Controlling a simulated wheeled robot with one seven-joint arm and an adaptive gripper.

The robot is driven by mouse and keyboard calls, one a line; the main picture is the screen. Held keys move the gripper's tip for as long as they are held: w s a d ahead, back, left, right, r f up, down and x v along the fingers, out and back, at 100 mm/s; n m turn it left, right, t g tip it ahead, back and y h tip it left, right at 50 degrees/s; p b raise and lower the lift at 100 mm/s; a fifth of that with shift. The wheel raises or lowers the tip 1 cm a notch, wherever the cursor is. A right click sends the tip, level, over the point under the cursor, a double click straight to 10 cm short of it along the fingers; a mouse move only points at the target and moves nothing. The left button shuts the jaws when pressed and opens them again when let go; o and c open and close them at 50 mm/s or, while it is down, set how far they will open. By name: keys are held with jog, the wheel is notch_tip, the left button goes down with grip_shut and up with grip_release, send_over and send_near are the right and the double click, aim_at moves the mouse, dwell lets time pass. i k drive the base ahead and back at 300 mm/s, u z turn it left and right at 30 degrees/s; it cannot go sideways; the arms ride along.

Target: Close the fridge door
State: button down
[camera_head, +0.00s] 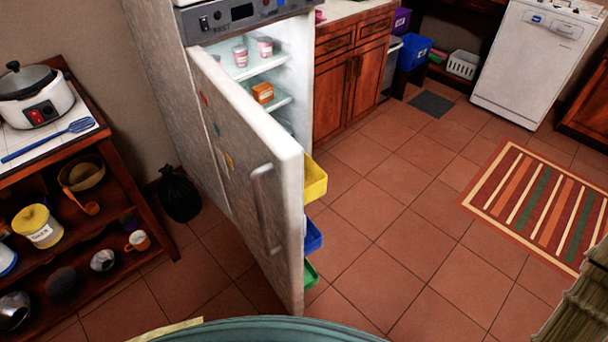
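The fridge (160,75) stands at the back left of centre in the head view. Its door (232,150) is swung wide open toward me, and its outer face with a vertical handle (266,208) is turned to the left. Yellow (316,181), blue (313,237) and green (310,274) door bins stick out on the door's inner side. Cups (265,48) and an orange box (262,92) stand on the lit shelves inside. My gripper is not in view.
A wooden shelf unit (112,150) with a rice cooker (36,95) stands at the left. A black bag (179,194) lies on the floor between it and the fridge. Tiled floor (400,210) is clear right of the door, up to a striped rug (540,205). A teal rounded thing (265,331) shows at the bottom edge.

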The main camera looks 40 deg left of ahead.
aim_at(268, 179)
jog(key=z, duration=0.5)
jog(key=k, duration=0.95)
jog(key=u, duration=1.9)
